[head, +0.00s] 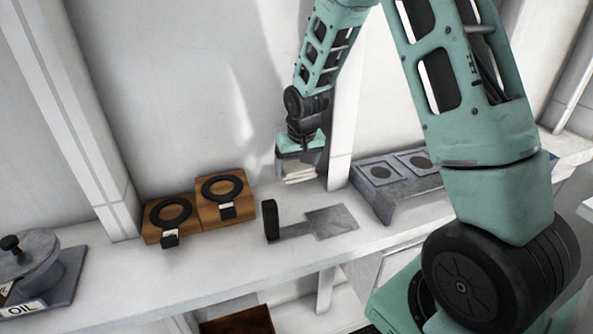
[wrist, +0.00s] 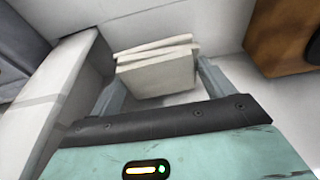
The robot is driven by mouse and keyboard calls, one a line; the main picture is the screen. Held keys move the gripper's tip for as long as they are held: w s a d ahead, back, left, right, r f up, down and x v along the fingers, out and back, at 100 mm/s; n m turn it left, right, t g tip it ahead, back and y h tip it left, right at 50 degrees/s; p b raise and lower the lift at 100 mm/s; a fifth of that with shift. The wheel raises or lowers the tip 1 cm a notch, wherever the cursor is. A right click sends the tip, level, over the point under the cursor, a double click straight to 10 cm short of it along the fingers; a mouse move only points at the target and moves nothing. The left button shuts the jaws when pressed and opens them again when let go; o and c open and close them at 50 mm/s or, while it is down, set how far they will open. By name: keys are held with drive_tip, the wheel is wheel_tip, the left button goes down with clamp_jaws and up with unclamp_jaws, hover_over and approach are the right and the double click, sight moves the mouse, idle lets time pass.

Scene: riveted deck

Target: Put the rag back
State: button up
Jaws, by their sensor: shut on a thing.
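My gripper (head: 298,168) is shut on the rag (head: 300,176), a pale, off-white stack of folded layers. It holds the rag in the air above the back of the white shelf, near the wall. In the wrist view the rag (wrist: 157,72) sits between the two grey fingers of the gripper (wrist: 160,84), its layers slightly fanned out. The rag looks clear of the shelf in the head view, though the exact gap is hard to judge.
A flat grey square plate (head: 332,221) with a dark upright block (head: 270,220) lies on the shelf (head: 240,258). Wooden blocks with black rings (head: 222,204) stand left. A grey sloped stand (head: 398,178) is right. An OIL-labelled tray (head: 62,284) is far left.

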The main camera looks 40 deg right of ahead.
sight(298, 168)
wheel_tip(298, 168, down, 3)
drive_tip(key=shift+f+p, duration=0.2)
drive_tip(key=shift+p, duration=0.5)
drive_tip(key=shift+w+f+p, duration=0.1)
drive_tip(key=shift+p, duration=0.25)
drive_tip(key=shift+w+f, duration=0.1)
drive_tip(key=shift+f, duration=0.15)
drive_tip(key=shift+f, duration=0.15)
drive_tip(key=o, duration=0.9)
